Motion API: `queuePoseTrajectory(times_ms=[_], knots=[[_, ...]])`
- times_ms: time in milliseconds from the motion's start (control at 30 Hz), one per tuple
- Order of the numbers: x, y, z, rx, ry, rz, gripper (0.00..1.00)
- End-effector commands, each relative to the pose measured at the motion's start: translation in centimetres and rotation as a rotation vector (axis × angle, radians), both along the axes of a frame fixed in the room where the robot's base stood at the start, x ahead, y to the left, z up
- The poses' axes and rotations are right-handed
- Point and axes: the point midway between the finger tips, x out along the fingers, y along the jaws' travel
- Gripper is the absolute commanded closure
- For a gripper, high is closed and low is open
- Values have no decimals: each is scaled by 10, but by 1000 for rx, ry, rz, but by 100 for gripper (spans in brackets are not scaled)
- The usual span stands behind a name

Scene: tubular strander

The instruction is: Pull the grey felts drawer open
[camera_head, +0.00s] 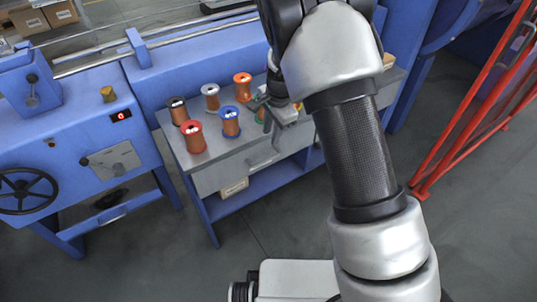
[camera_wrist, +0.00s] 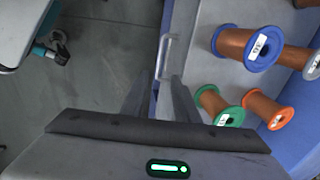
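The grey drawer (camera_head: 216,178) is in the front of the blue workbench, under its grey top, and looks closed in the head view. Its bar handle (camera_head: 262,160) is on the front, and it also shows in the wrist view as a pale handle (camera_wrist: 166,56). My gripper (camera_head: 279,138) is at the bench's front edge, close to the handle. In the wrist view my gripper (camera_wrist: 161,78) has its two fingers apart, with the handle just beyond the tips. Nothing is seen between the fingers. I cannot tell whether they touch the handle.
Several wire spools stand on the bench top (camera_head: 190,166), including a red one (camera_head: 193,137) and a blue one (camera_head: 229,121). A green spool (camera_wrist: 218,105) stands near my fingers. A blue machine (camera_head: 75,150) is at left, red rails (camera_head: 470,110) at right. Floor in front is clear.

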Motion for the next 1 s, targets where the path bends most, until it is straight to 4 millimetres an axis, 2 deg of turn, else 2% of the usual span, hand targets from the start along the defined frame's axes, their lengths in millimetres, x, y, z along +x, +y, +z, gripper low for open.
queuePoseTrajectory(times_ms=[33,200,533,733,1000], knots=[[1,1,-16,-1,4,0,72],[7,4,-53,-2,3,0,72],[17,11,-116,-1,2,1,72],[21,13,-133,-1,-1,1,72],[21,14,-136,0,-1,1,72]])
